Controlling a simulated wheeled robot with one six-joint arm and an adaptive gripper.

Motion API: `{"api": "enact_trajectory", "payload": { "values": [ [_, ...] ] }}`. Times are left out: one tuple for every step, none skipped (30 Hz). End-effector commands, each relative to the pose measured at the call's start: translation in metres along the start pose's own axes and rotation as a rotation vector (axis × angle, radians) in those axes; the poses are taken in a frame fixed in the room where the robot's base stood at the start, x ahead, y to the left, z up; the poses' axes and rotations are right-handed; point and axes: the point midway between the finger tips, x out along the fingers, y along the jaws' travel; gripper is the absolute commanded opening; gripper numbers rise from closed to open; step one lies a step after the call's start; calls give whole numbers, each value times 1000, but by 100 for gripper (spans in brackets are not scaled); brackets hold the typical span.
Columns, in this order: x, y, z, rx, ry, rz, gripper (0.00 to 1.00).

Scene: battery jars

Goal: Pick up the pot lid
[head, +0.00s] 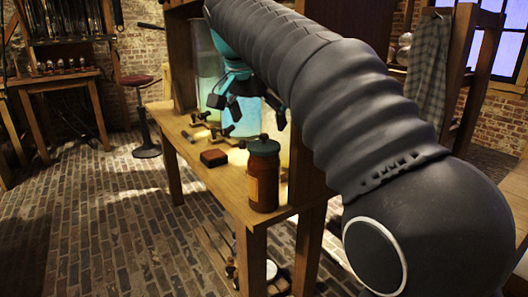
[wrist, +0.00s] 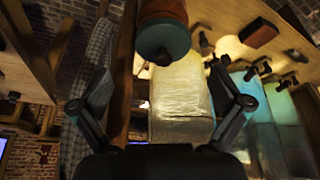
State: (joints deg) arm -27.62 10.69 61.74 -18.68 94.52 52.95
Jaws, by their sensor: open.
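A brown jar (head: 263,182) with a pale label stands upright near the front end of the wooden bench. A teal round lid (head: 263,146) with a small knob sits on its top; this is the only clear pot lid I see. My gripper (head: 244,100) is open and empty above the bench, beyond and above the jar in the head view. In the wrist view my gripper (wrist: 160,76) has its fingers spread wide. The lid (wrist: 164,40) and the jar (wrist: 163,8) appear upside down at the top there, between and beyond the fingertips, apart from them.
Tall glowing glass jars (head: 209,78) stand at the back of the bench (head: 222,182). Small dark metal parts (head: 221,130) and a reddish-brown block (head: 214,158) lie left of the jar. A bench post (head: 308,160) rises close on its right. Brick floor lies open at left.

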Motion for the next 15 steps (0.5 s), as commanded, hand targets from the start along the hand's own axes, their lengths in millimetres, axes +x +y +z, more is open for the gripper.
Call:
{"api": "enact_trajectory", "payload": {
  "values": [
    [6, 1, 0, 0, -1, 1, 100],
    [8, 1, 0, 0, -1, 1, 100],
    [10, 0, 0, 1, 0, 0, 100],
    [11, 0, 0, 1, 0, 0, 100],
    [12, 0, 0, 1, 1, -1, 100],
    [14, 0, 0, 1, 0, 0, 100],
    [16, 0, 0, 0, 0, 0, 100],
    [20, 0, 0, 0, -1, 1, 100],
    [25, -1, 1, 0, -1, 2, 100],
    [29, -2, 1, 0, -1, 2, 100],
    [34, -2, 1, 0, -1, 2, 100],
    [40, -3, 2, 0, -1, 2, 100],
    [44, -4, 2, 0, -1, 2, 100],
    [48, -4, 2, 0, -1, 1, 100],
    [53, -4, 2, 0, -1, 2, 100]
  ]
}}
